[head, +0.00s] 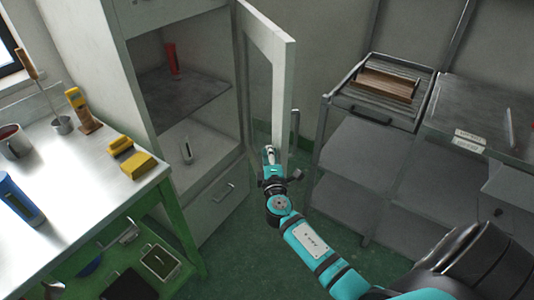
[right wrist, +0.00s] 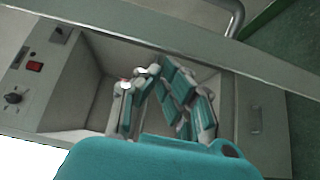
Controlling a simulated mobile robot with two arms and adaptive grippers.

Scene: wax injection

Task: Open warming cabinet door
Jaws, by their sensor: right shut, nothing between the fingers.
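The warming cabinet (head: 139,75) stands at the upper middle of the head view. Its glazed door (head: 287,95) is swung well out from the body, and shelves show inside. The door's bar handle (head: 295,128) is on its outer face; it also shows in the right wrist view (right wrist: 236,18). My right gripper (head: 269,152) is shut and empty, by the lower part of the door on its inner side. In the right wrist view its fingers (right wrist: 154,74) show before the open cabinet; I cannot tell whether they touch the door. My left gripper is not in view.
A red tube (head: 172,58) and a small upright item (head: 187,150) are inside the cabinet. A drawer (head: 218,197) is below. A metal-topped green workbench (head: 85,180) stands left, a grey rack (head: 325,145) right. Green floor (head: 235,255) lies between.

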